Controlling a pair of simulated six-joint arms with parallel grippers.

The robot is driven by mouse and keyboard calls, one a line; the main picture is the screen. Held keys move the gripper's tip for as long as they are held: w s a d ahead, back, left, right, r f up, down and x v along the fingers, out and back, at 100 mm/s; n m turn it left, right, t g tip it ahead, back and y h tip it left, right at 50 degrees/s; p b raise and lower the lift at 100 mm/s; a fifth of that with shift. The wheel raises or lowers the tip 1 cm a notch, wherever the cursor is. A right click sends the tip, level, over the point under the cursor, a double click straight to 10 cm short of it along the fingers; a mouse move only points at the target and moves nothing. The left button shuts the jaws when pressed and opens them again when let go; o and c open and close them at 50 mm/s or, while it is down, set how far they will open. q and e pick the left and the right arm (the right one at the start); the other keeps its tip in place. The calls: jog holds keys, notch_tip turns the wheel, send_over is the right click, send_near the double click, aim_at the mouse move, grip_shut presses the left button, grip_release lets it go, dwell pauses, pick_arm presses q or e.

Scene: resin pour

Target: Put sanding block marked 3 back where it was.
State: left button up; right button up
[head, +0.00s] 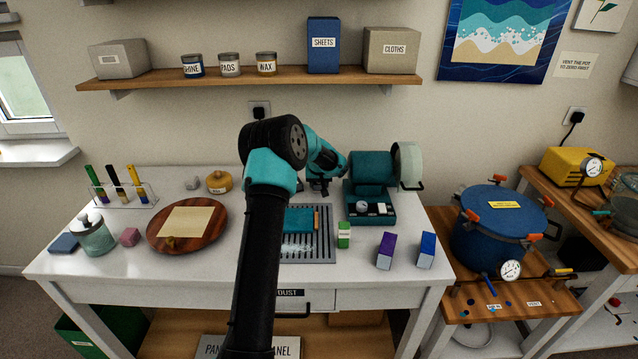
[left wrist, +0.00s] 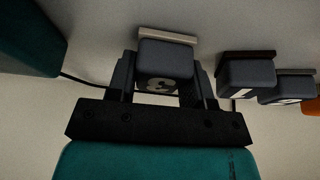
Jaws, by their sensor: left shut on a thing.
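Sanding block 3 (left wrist: 165,60) is a dark grey block with a pale pad along one edge and a light 3 on its face. It sits between the two black fingers of my left gripper (left wrist: 163,82), which is shut on it. In the head view my left gripper (head: 319,187) is at the back of the bench, left of the teal machine, and largely hidden by my own arm; the block cannot be made out there. Two similar dark blocks, one marked 1 (left wrist: 247,74) and another (left wrist: 287,89) with an unclear mark, are right of block 3 in the wrist view. My right gripper is out of view.
The teal machine (head: 371,170) stands right of the gripper. A slotted grey grate (head: 324,249), a green box (head: 344,235), a purple box (head: 386,250) and a blue box (head: 426,250) are in front. A round wooden board (head: 160,240) lies left. A shelf (head: 210,82) hangs above.

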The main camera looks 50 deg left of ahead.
pick_arm(q)
jog(key=shift+f, duration=0.1)
jog(key=o, duration=1)
jog(key=shift+c, duration=0.2)
jog(key=v, duration=1.2)
jog(key=shift+w, duration=0.1)
